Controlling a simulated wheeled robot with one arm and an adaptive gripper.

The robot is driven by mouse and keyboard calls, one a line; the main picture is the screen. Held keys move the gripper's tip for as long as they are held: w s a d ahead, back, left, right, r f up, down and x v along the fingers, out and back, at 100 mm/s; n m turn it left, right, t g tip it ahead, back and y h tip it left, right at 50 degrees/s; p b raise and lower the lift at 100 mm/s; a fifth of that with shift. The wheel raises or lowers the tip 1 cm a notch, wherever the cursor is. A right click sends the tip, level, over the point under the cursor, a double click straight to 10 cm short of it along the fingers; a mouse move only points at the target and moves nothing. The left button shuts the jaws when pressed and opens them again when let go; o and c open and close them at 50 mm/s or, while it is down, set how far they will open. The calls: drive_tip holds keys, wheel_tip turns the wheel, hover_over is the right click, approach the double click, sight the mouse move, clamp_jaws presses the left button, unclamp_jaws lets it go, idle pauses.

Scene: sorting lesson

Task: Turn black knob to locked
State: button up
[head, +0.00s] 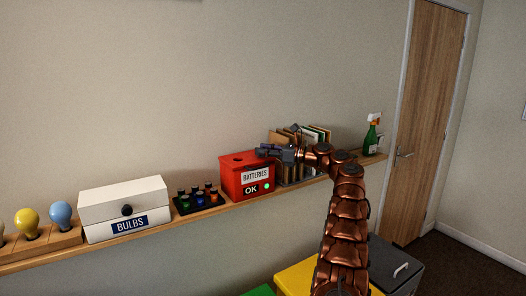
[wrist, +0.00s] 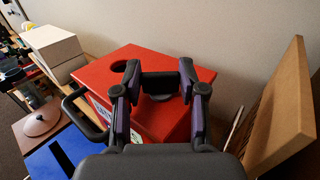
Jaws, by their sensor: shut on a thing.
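A red box labelled BATTERIES (head: 233,181) stands on the shelf; its top also shows in the wrist view (wrist: 100,72). My gripper (wrist: 160,78) is over the right part of that top. Its two fingers close from both sides on a black knob (wrist: 161,84), a wide dark bar above a small grey disc. In the head view my gripper (head: 270,151) hides the knob. The knob's turn angle and any lock marks cannot be read.
Left on the shelf (head: 178,224) are small batteries (head: 198,197), a white BULBS box (head: 122,200) with a round black knob, and bulbs. Upright boards (wrist: 283,105) stand close to the right of the red box. A spray bottle (head: 371,136) is farther right.

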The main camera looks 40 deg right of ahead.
drive_tip(key=o, duration=1.2)
drive_tip(key=shift+c, duration=0.2)
drive_tip(key=v, duration=1.2)
